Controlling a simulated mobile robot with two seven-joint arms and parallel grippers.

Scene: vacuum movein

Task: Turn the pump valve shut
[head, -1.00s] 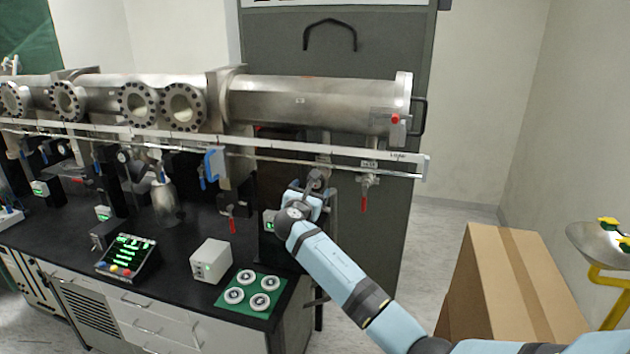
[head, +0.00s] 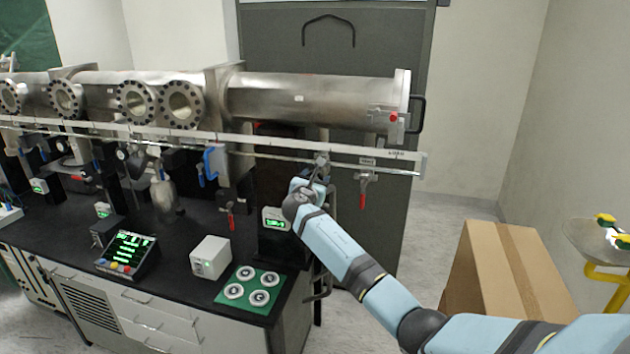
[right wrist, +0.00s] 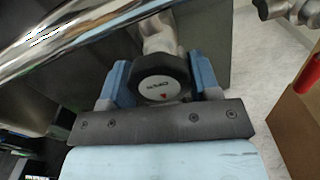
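The pump valve is a round black knob (right wrist: 158,90) with a pale face marked "OPEN" and a small red mark, seen in the right wrist view. It sits on a metal body (right wrist: 158,35) below a shiny rail. My right gripper (right wrist: 163,73) has one blue finger on each side of the knob, and both appear to touch its rim. In the head view my right gripper (head: 312,183) is at the pipework under the right end of the big steel tube (head: 310,98), and it hides the knob. My left gripper is not in view.
A red-handled valve (head: 364,190) hangs just right of my right gripper; another red handle (head: 231,215) hangs to the left. A black bench (head: 170,232) carries a white box (head: 211,257) and a green mat (head: 233,303). A cardboard box (head: 510,270) stands at right.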

